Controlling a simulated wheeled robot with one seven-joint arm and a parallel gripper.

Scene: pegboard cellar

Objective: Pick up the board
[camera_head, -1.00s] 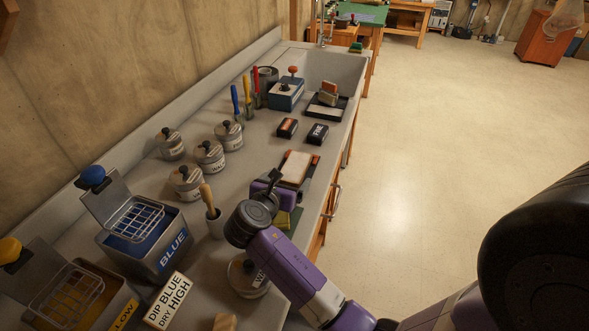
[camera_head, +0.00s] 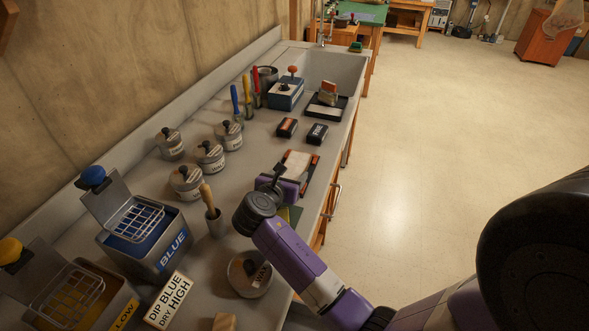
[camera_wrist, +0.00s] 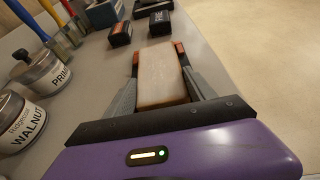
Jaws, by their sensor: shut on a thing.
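The board (camera_wrist: 162,72) is a pale, flat wooden piece with a browner near edge, lying lengthwise between the fingers of my gripper (camera_wrist: 157,56) in the wrist view. The grey fingers with orange-red tips lie along its two long sides, shut on it. In the head view the board (camera_head: 297,161) shows just beyond my purple wrist, which hides its near end. My gripper (camera_head: 299,158) is over the grey counter (camera_head: 262,150). I cannot tell whether the board touches the counter or is slightly above it.
Two small dark blocks (camera_head: 287,127) (camera_head: 317,133) stand just beyond the board. A blue dip tank (camera_head: 145,243) is at the near left. The floor at right is clear.

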